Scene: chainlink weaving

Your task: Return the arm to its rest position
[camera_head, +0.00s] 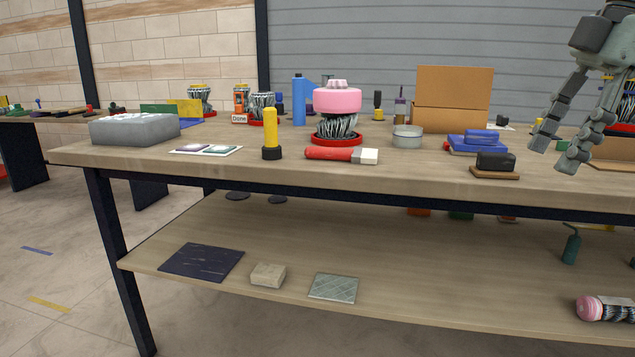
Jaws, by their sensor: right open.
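My right arm (602,50) comes in at the upper right edge, with its upper part cut off by the frame. Its gripper (562,150) hangs pointing down over the right part of the table (220,160), with its fingers spread apart. I see nothing held between the fingers. The nearest thing to its left is a small black block on a brown base (495,163), apart from the fingers. My left gripper is not in view.
A pink-topped piece with a black-and-white body (337,101) stands on a red base mid-table. A red-handled tool (341,155), yellow flashlight (271,135), metal ring (407,137), grey block (134,130) and cardboard box (452,100) surround it. A lower shelf (400,270) holds flat pieces.

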